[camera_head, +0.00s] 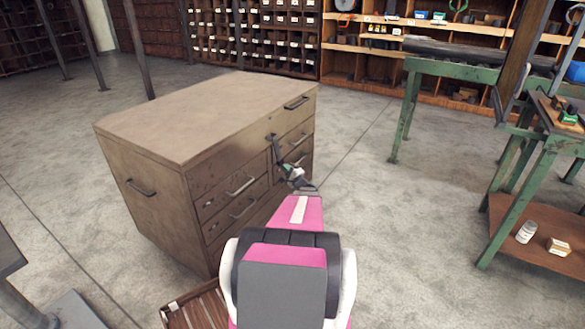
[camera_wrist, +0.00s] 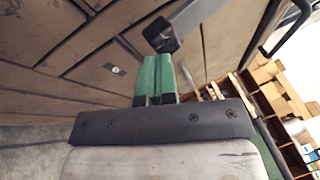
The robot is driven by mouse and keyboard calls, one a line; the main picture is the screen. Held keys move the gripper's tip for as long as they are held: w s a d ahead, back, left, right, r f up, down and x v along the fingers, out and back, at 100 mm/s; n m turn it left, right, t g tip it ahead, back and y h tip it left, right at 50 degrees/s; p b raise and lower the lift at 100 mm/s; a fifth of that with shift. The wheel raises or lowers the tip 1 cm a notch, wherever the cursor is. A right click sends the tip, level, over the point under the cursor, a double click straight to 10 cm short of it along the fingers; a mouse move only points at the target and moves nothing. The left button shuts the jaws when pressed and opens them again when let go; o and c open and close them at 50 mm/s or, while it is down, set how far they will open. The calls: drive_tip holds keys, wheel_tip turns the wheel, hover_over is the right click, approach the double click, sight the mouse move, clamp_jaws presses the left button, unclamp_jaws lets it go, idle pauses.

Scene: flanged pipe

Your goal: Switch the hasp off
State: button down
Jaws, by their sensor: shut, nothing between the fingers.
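The hasp (camera_head: 274,146) is a dark upright bar on the front of the brown cabinet (camera_head: 215,105), between the left and right drawers. In the wrist view a grey metal bar with a dark squared end, seemingly the hasp (camera_wrist: 162,36), crosses just beyond my fingertips. My gripper (camera_head: 284,168) is in front of the cabinet, close to the hasp's lower part. In the wrist view the green fingers of my gripper (camera_wrist: 154,62) are together with nothing between them. The fingertips are close to the dark end; I cannot tell whether they touch it.
Drawer handles (camera_head: 240,186) stick out of the cabinet front near my arm. A wooden slatted crate (camera_head: 198,306) lies on the floor at the lower left. A green-legged workbench (camera_head: 535,185) stands to the right, with open floor between it and the cabinet. Shelves (camera_head: 395,60) line the back.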

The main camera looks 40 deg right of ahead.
drive_tip(key=shift+w+a+f, duration=0.25)
drive_tip(key=shift+w, duration=0.45)
drive_tip(key=shift+w+a+f, duration=0.25)
drive_tip(key=shift+w+a, duration=0.05)
drive_tip(key=shift+w, duration=0.35)
drive_tip(key=shift+w+a+f, duration=0.25)
drive_tip(key=shift+w, duration=0.45)
drive_tip(key=shift+w, duration=0.2)
drive_tip(key=s+f, duration=0.8)
drive_tip(key=s, duration=0.2)
drive_tip(key=shift+s, duration=0.25)
